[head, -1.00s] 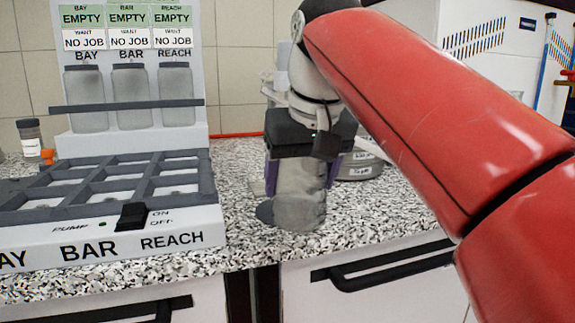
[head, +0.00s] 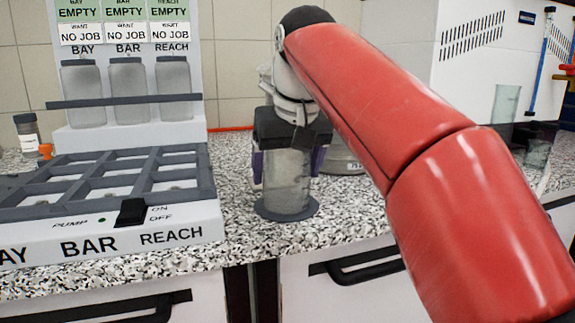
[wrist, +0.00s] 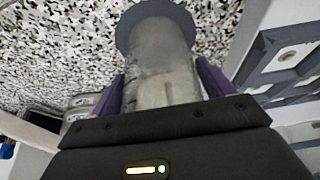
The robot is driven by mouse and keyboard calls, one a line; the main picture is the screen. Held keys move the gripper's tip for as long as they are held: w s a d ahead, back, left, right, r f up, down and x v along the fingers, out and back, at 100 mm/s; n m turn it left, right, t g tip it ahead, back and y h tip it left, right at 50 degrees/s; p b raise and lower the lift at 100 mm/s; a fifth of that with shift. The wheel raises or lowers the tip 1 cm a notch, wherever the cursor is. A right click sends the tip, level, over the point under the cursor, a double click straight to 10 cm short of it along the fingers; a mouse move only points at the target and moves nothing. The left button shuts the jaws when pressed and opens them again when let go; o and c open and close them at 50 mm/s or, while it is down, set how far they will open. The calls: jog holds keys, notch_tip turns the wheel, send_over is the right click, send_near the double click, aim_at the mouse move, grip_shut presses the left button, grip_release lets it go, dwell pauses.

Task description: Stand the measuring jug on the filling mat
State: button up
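The measuring jug (head: 287,178) is a clear greyish cylinder, upright between the purple fingers of my gripper (head: 288,172). In the wrist view the jug (wrist: 160,55) shows between both fingers (wrist: 161,72), which lie against its sides. The filling mat (head: 267,213) appears as a dark grey disc on the speckled counter, directly under the jug. In the wrist view its rim (wrist: 124,36) shows around the jug's lower end. The jug's bottom is over the disc; I cannot tell whether it touches or hovers slightly. The palm hides the jug's top.
A grey gridded rack (head: 110,178) with a pump switch (head: 132,211) stands to the left, with several jars on a panel behind it. A labelled round container (head: 342,160) is partly hidden behind the gripper. Clear vessels (head: 507,102) stand at right. The counter's front edge is close.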

jog(key=shift+o, duration=1.1)
jog(key=shift+r, duration=0.2)
jog(key=s+d+r+b, duration=0.15)
jog(key=s+d, duration=0.25)
jog(key=s, duration=0.8)
jog(key=s+d+f+m, duration=0.1)
jog(key=s+d+f, duration=0.1)
jog(key=f, duration=0.8)
jog(key=s+d+f+m+t, duration=0.1)
jog(key=s+d+f, duration=0.2)
jog(key=f, duration=0.7)
jog(key=s+d+f+m+h, duration=0.1)
jog(key=d+f, duration=0.3)
jog(key=f, duration=0.6)
jog(key=shift+s+d+f, duration=0.15)
jog(key=shift+s+d, duration=0.15)
jog(key=shift+s, duration=0.6)
